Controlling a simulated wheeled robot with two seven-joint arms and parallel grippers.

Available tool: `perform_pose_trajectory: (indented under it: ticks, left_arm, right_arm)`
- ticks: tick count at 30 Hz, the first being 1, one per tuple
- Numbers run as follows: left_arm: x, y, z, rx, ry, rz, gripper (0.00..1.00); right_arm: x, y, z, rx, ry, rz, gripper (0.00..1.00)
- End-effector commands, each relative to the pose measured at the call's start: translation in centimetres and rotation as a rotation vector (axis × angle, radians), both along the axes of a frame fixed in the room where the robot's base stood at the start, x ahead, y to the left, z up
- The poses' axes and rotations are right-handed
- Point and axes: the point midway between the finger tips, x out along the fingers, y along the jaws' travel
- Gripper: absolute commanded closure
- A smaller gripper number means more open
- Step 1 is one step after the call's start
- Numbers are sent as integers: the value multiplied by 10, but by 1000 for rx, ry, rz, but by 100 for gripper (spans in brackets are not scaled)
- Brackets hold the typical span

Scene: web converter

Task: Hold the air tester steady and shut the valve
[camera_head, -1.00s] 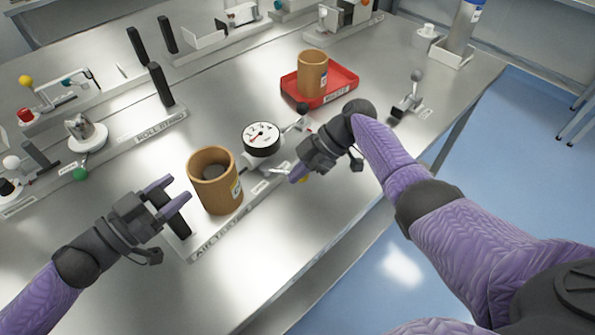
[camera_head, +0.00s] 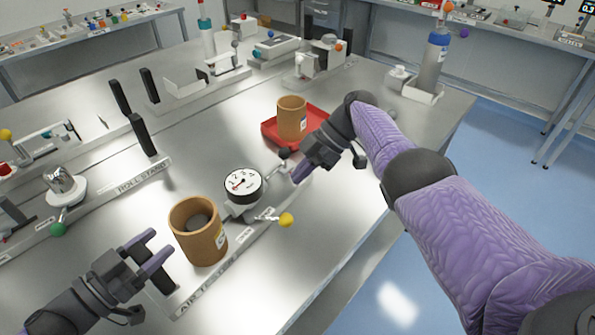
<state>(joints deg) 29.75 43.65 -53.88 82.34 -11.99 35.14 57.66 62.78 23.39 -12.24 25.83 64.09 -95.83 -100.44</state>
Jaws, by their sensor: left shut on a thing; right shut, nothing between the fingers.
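The air tester (camera_head: 225,268) is a long narrow base on the bench. It carries a brown roll core (camera_head: 199,232), a white-faced gauge (camera_head: 242,184) and a small silver lever with a yellow knob (camera_head: 286,220) pointing to the front right. A black knob (camera_head: 284,153) stands behind the gauge's right side. My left gripper (camera_head: 151,250) is shut on the dark upright handle at the tester's left end; the fingers mostly hide the handle. My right gripper (camera_head: 303,172) is shut and empty, right of the gauge, above and apart from the yellow knob.
A red tray (camera_head: 270,133) with another brown core (camera_head: 292,118) sits behind my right gripper. The roll stand (camera_head: 150,180) lies to the left with black uprights. A grey bottle (camera_head: 432,62) stands at the far right corner. The bench front right of the tester is clear.

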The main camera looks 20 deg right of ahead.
Motion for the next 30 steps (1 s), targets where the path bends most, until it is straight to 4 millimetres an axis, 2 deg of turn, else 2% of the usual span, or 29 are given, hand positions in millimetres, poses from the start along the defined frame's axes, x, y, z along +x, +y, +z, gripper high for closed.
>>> perform_pose_trajectory:
  ticks: [1, 25, 26, 30]
  left_arm:
    - [-3, 1, -11, 19, 18, 3, 100]
    - [-3, 1, -3, 15, 16, 3, 100]
    - [-3, 1, -3, 15, 16, 3, 39]
    - [-2, 1, -1, 11, 13, 1, 10]
  right_arm:
    - [0, 0, -2, 0, 0, 0, 100]
    - [0, 1, 8, 1, -2, 1, 100]
    - [0, 1, 8, 1, -2, 1, 100]
    - [0, 1, 8, 1, -2, 1, 100]
